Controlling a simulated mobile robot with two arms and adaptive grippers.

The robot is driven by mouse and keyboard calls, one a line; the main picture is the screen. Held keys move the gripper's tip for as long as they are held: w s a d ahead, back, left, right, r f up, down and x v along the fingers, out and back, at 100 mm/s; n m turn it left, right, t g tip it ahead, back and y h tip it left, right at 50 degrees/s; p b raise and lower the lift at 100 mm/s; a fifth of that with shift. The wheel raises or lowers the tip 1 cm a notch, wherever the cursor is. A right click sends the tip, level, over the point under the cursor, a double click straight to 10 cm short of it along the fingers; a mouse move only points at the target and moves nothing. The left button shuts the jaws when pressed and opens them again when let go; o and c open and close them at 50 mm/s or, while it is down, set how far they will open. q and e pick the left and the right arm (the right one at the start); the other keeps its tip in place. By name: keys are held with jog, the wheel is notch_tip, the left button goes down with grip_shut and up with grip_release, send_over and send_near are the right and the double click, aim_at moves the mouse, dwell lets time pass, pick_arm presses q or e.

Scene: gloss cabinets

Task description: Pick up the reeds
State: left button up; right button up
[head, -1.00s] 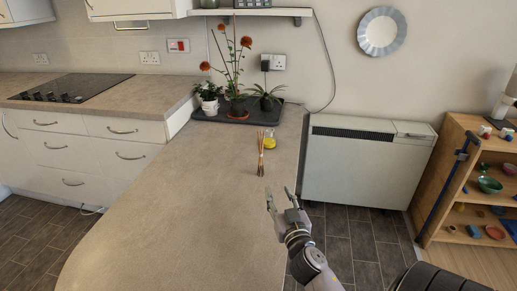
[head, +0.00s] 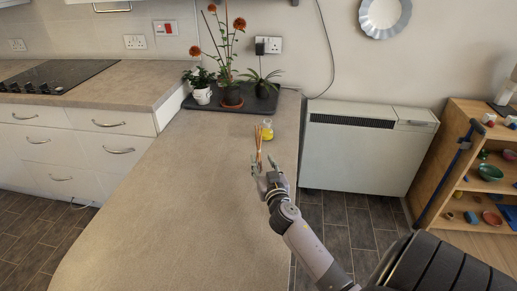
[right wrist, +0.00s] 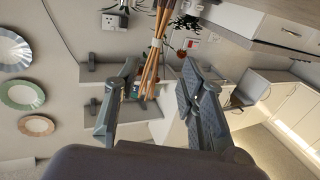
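In the right wrist view my right gripper (right wrist: 158,75) is open, with a finger on each side of the reeds and gaps between. My left gripper is not in view.
A dark tray (head: 205,105) with potted plants is at the back. The worktop left of the reeds is clear. A white heater (head: 355,150) and a wooden shelf (head: 440,165) are to the right.

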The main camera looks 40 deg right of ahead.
aim_at(259, 148)
jog(key=shift+d+p+x, duration=0.15)
jog(key=shift+x, duration=1.95)
jog(key=shift+d+p+x, duration=0.15)
jog(key=shift+x, duration=1.95)
jog(key=shift+s, duration=0.15)
jog(key=shift+r, duration=0.1)
grip_shut()
